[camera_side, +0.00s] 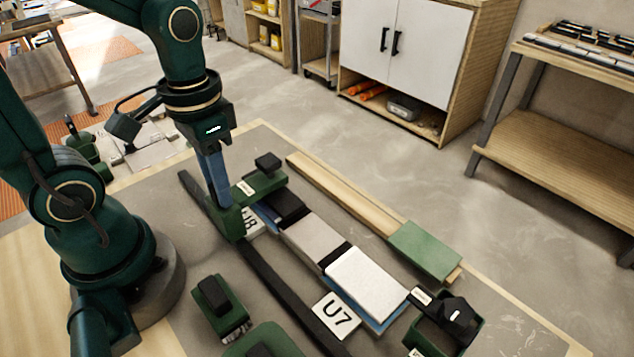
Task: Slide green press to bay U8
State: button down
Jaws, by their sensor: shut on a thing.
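My gripper (217,205) points down at the left end of the tile row. It is shut on the green press (262,183), a green piece with a black knob on its far side. The press spans the far end of the row, next to the black rail. A label (251,222) ending in 8, probably U8, is partly hidden beside the press. The label U7 (337,313) lies flat nearer the camera, beside the white tile (367,283). A grey tile (313,237) and a dark piece (284,208) lie between the white tile and the press.
A long black rail (285,292) runs along the row's near side. A wooden strip (345,192) with a green block (425,250) lies on the far side. Other green tools with black knobs stand at the right (445,320) and front (218,303).

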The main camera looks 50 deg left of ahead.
jog(key=c, duration=0.7)
grip_release()
jog(key=shift+r, duration=0.1)
jog(key=shift+r, duration=3.4)
